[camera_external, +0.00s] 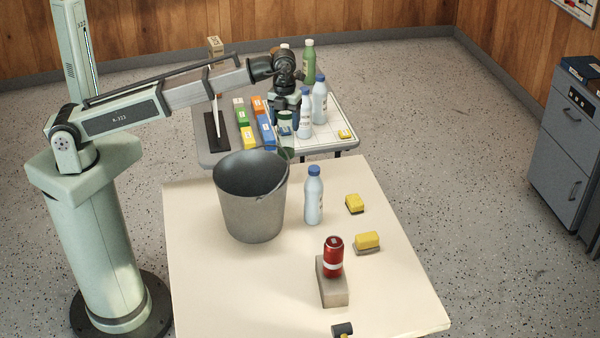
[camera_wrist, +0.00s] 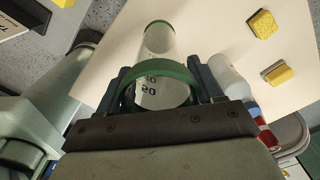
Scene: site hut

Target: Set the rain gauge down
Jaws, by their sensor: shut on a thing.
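The rain gauge (camera_wrist: 160,70) is a clear tube with green bands at both ends and black numbers. My gripper (camera_wrist: 160,85) is shut on it, with one finger on each side near the close green band. In the external view my gripper (camera_external: 285,127) points down at the front edge of the far table. The gauge's green lower end (camera_external: 285,154) shows just behind the bucket's rim, upright. No support shows under it. The bucket hides part of the space below it.
A grey bucket (camera_external: 253,205) stands on the cream near table (camera_external: 205,270), beside a blue-capped bottle (camera_external: 314,197). Bottles and coloured boxes crowd the far table (camera_external: 330,150).

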